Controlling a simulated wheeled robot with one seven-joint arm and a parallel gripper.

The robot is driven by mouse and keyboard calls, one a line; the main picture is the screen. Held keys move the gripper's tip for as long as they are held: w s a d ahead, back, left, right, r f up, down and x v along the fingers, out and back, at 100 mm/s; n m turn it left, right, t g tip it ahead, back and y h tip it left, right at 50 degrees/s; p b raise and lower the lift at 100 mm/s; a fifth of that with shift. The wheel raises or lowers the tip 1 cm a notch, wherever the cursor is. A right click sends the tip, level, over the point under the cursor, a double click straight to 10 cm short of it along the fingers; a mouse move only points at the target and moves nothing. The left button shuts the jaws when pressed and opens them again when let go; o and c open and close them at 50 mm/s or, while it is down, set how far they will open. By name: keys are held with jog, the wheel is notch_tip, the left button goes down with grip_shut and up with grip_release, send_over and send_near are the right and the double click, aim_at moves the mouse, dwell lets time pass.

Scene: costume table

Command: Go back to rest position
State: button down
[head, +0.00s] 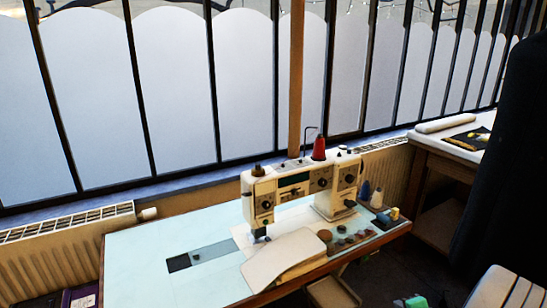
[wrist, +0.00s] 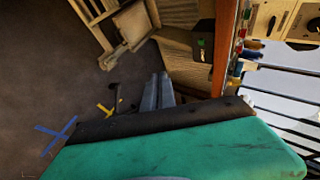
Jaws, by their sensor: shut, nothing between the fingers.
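My gripper (wrist: 158,76) shows in the wrist view as two grey fingers side by side, shut and empty. It points out over the dark floor (wrist: 60,55), apart from the furniture. The large green part along the bottom of the wrist view seems to be mine. In the head view I cannot clearly make out the gripper; only a small bit of green and a pale ribbed shape show at the lower right edge.
A sewing machine (head: 290,190) stands on a pale blue table (head: 150,260), with a red thread spool (head: 319,148) on top. Windows and a radiator (head: 60,240) lie behind. A side table (head: 440,155) stands at right. Wooden furniture (wrist: 128,25) shows in the wrist view.

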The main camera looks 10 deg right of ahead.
jog(key=w+a+r+n+g+y+p, duration=0.2)
jog(key=a+r+n, duration=0.35)
jog(key=a, duration=0.35)
jog(key=w+a+r+n+g+y+p, duration=0.1)
jog(key=a+r+n+p, duration=0.25)
jog(key=a+r, duration=0.45)
jog(key=s+a+r+n+g+p, duration=0.2)
jog(key=s+a+r+n, duration=0.2)
jog(key=a, duration=0.4)
jog(key=s+a+r+n+g+p, duration=0.2)
jog(key=s+a+r+n, duration=0.2)
jog(key=s+a+r, duration=0.3)
jog(key=shift+a+r+n+h, duration=0.15)
jog(key=shift+a+n+h, duration=0.15)
jog(key=shift+a, duration=0.5)
jog(key=shift+s, duration=0.1)
